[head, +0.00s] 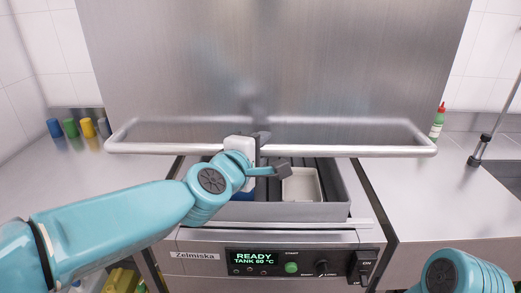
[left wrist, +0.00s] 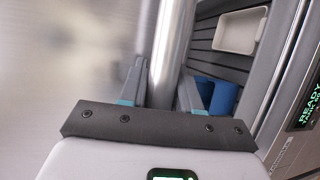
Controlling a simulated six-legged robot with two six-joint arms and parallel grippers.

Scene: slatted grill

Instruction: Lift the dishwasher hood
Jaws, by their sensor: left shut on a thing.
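The dishwasher hood (head: 270,60) is a large brushed-metal panel that fills the upper middle of the head view. Its long tubular handle (head: 350,151) runs across its lower front. The hood stands raised, with the wash bay showing below the handle. My left gripper (head: 262,143) is shut on the handle near its middle. In the left wrist view the handle (left wrist: 172,45) passes between the two fingers of the left gripper (left wrist: 160,88). The fingertips are partly hidden in the head view. Part of my right arm shows at the lower right; its gripper is out of view.
The slatted bay (head: 328,180) holds a white tray (head: 300,185) and a blue item (left wrist: 215,95). The front panel (head: 290,266) has a lit display. Several coloured-capped bottles (head: 72,128) stand left, a red-capped bottle (head: 437,121) and a tap (head: 480,150) right. The side counters are mostly clear.

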